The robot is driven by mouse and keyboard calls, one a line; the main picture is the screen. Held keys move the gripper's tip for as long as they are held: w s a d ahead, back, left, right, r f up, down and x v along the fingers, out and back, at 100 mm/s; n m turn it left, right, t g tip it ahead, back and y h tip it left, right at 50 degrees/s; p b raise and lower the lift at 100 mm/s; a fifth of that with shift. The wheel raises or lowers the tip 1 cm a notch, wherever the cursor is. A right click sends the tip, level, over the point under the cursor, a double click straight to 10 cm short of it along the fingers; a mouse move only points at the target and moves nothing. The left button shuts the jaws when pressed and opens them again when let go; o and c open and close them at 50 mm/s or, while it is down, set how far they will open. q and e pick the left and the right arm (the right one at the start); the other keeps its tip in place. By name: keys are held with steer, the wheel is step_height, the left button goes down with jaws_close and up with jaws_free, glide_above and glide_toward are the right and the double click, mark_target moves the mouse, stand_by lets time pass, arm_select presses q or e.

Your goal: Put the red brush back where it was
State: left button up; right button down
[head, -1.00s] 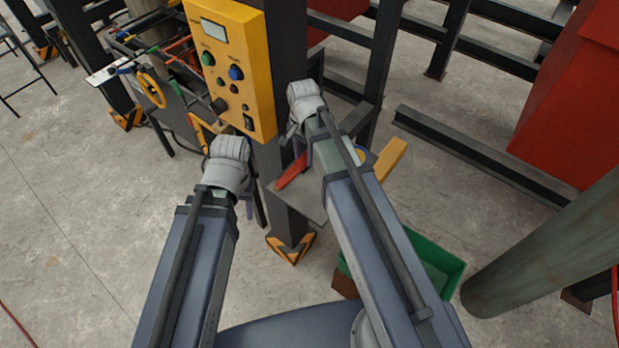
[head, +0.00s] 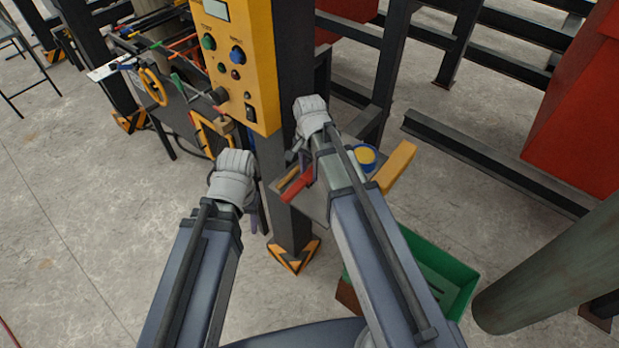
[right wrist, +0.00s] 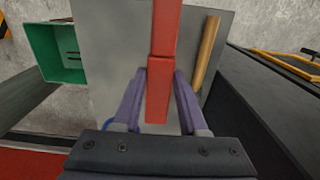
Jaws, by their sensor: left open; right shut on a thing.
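The red brush (head: 298,186) is in my right gripper (head: 303,168), over a small grey shelf (head: 316,206) by the black post. In the right wrist view, the red handle (right wrist: 164,45) runs between the two purple fingers of my right gripper (right wrist: 160,85), which are shut on it. The grey shelf (right wrist: 112,60) lies behind it; I cannot tell whether the brush touches the shelf. The brush's bristles do not show. My left gripper (head: 256,215) hangs left of the post, empty and largely hidden behind its wrist.
A wooden stick (right wrist: 207,52) lies on the shelf right of the brush in the wrist view. A yellow control box (head: 236,65) stands above. A green bin (head: 440,265) is below.

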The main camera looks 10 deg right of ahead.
mark_target(310, 174)
step_height(310, 174, down, 2)
steer(key=shift+b, duration=0.5)
steer(key=shift+r, duration=0.15)
steer(key=shift+c, duration=2.2)
jaws_free()
arm_select(q)
steer(key=shift+f, duration=0.95)
steer(key=shift+r+p, duration=0.2)
steer(key=shift+p, duration=0.1)
arm_select(e)
steer(key=shift+r, duration=0.1)
step_height(310, 174, up, 12)
steer(key=p, duration=1.2)
arm_select(q)
step_height(310, 174, up, 12)
steer(key=shift+f, duration=0.15)
arm_select(e)
steer(key=s+a+n+h, duration=0.1)
steer(key=s+a+n, duration=0.7)
steer(key=s+n, duration=0.5)
steer(key=shift+s+n, duration=0.2)
steer(key=shift+n, duration=0.4)
